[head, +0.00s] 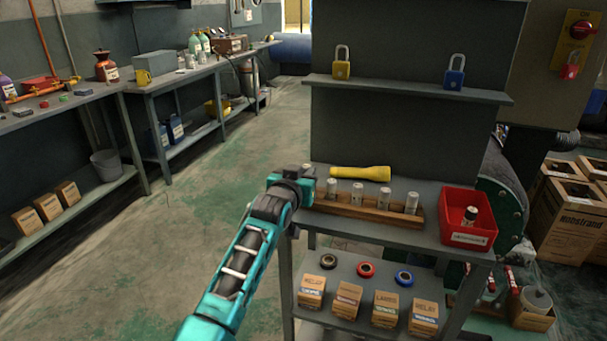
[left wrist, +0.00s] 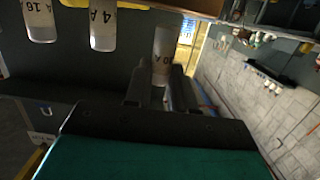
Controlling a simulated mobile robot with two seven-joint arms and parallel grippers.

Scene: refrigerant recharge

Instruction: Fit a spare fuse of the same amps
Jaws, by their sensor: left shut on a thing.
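My left gripper (head: 305,187) is at the left end of the wooden fuse rack (head: 350,212) on the grey stand. In the left wrist view its dark fingers are closed around a clear, pale fuse (left wrist: 163,50), whose label ends in "0 A"; the first digit is unclear. Several similar fuses stand upright in the rack, such as this one (head: 384,201). In the left wrist view, a "4 A" fuse (left wrist: 103,25) and another fuse (left wrist: 39,20), perhaps "16 A", stand apart from the fingers. A dark-banded fuse (head: 469,216) stands in the red bin (head: 468,238). My right gripper is not in view.
A yellow torch-like tool (head: 360,173) lies behind the rack. A yellow padlock (head: 341,68) and a blue padlock (head: 454,77) are on the upper shelf. Tape rolls and small boxes (head: 348,300) fill the lower shelf. The floor (head: 150,250) at left is clear.

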